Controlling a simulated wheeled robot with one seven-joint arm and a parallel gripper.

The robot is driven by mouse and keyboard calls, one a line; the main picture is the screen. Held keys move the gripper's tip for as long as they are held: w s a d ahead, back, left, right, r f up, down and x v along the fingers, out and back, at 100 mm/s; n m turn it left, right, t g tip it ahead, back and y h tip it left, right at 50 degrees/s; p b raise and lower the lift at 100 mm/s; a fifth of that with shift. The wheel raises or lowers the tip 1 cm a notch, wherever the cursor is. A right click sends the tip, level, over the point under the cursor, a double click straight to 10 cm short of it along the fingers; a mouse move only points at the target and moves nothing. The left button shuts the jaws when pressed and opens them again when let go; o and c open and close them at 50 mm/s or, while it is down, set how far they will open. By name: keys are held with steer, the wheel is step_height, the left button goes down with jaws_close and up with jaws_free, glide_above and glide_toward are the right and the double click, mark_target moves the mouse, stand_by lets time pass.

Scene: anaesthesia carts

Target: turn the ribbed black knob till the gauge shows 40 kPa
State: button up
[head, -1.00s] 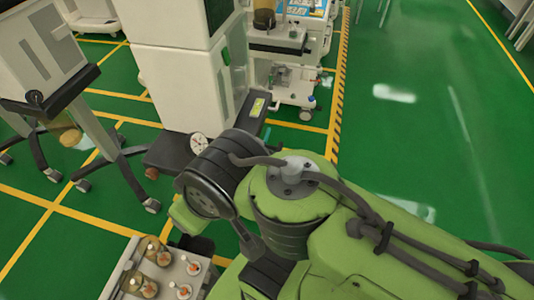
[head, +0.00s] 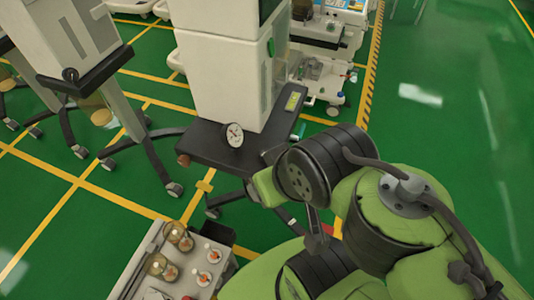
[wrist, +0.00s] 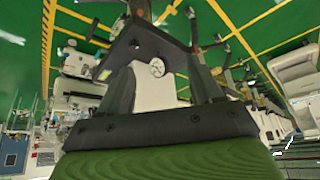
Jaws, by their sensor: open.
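The gauge (head: 234,135), round with a white face and dark rim, stands on the dark shelf (head: 207,149) of a white cart. In the wrist view the gauge (wrist: 157,67) shows ahead, near the picture's centre. Its needle is too small to read. I cannot make out the ribbed black knob in either view. My gripper (wrist: 160,82) is open in the wrist view, its dark fingers to either side with the gauge seen between them, apart from it. In the head view my arm lies to the right of the gauge and the gripper is hidden.
The white cart's body (head: 225,75) rises behind the shelf. A tray (head: 143,262) with several small bottles is at the lower left. Another wheeled stand (head: 85,75) is at the left. Open green floor (head: 440,130) lies to the right.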

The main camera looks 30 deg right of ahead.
steer(key=m+g+p, duration=0.5)
steer(key=m+g, duration=0.1)
glide_above(265, 150)
step_height(265, 150, down, 7)
steer(key=f+b, duration=0.1)
steer(key=f, duration=0.4)
steer(key=f+b, duration=0.1)
steer(key=f, duration=1)
steer(key=shift+s+a+b, duration=0.15)
steer(key=shift+s+b, duration=0.2)
steer(key=shift+b, duration=0.05)
